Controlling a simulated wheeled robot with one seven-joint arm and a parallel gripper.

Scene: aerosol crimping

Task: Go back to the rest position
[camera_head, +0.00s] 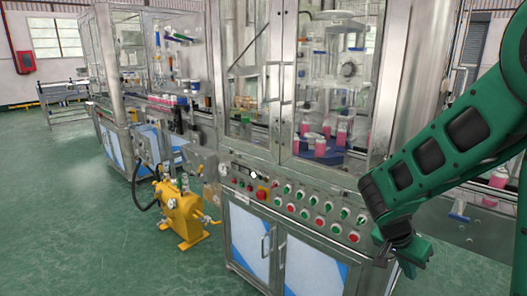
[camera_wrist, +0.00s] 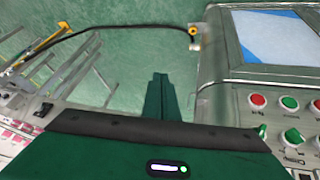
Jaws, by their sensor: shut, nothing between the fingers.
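My green arm comes in from the right in the head view. My gripper (camera_head: 413,262) points down in front of the right end of the machine's control panel (camera_head: 290,203). In the wrist view my gripper (camera_wrist: 159,78) shows as two green fingers pressed together, shut and empty, with green floor beyond the tips. The panel's red and green knobs (camera_wrist: 290,103) are at the right of the wrist view, apart from the fingers.
The steel crimping machine (camera_head: 275,150) holds pink cans (camera_head: 320,146) behind glass. A yellow pump unit (camera_head: 181,212) stands on the floor to its left. A conveyor with pink bottles (camera_head: 498,178) is at the right, partly behind my arm. The floor at left (camera_head: 60,200) is clear.

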